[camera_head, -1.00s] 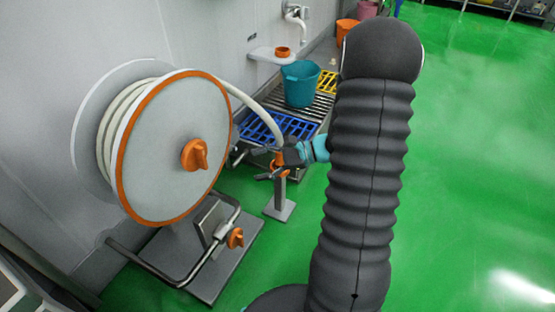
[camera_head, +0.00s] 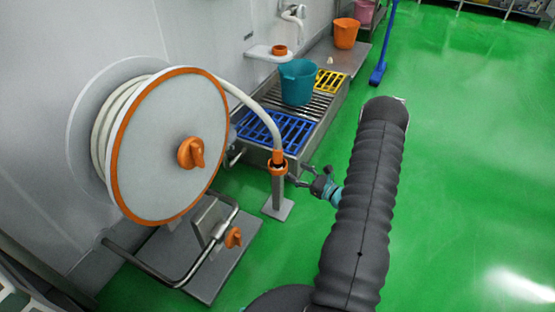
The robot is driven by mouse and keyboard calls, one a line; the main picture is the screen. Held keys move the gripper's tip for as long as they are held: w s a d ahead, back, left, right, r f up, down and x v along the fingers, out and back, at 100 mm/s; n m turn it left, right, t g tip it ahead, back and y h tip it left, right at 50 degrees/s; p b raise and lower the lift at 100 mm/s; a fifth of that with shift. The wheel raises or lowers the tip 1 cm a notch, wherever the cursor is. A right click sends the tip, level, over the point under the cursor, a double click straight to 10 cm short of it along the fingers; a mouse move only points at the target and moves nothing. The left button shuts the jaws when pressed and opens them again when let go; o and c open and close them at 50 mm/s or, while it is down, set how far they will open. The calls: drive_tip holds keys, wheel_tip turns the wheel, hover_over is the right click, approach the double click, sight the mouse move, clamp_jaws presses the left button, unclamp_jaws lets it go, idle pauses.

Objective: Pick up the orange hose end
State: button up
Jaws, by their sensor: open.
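The orange hose end (camera_head: 277,159) sits upright at the top of a grey metal stand post (camera_head: 279,190), at the end of the white hose (camera_head: 262,113) that arches over from the reel (camera_head: 168,147). My gripper (camera_head: 297,176) is just to the right of the hose end and the post. Its dark fingers are open and point left toward the post. No part of the hose is held. Whether a fingertip touches the post or the orange collar is too small to tell.
A steel drain bench with a blue grate (camera_head: 283,129), a yellow grate (camera_head: 330,80) and a teal bucket (camera_head: 298,84) stands behind the hose end. An orange bucket (camera_head: 345,33) and a blue squeegee (camera_head: 383,50) are farther back. Green floor is clear to the right.

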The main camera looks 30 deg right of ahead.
sight(281, 161)
drive_tip(key=x, duration=1)
drive_tip(key=shift+w+r, duration=0.1)
drive_tip(key=shift+w, duration=0.05)
clamp_jaws()
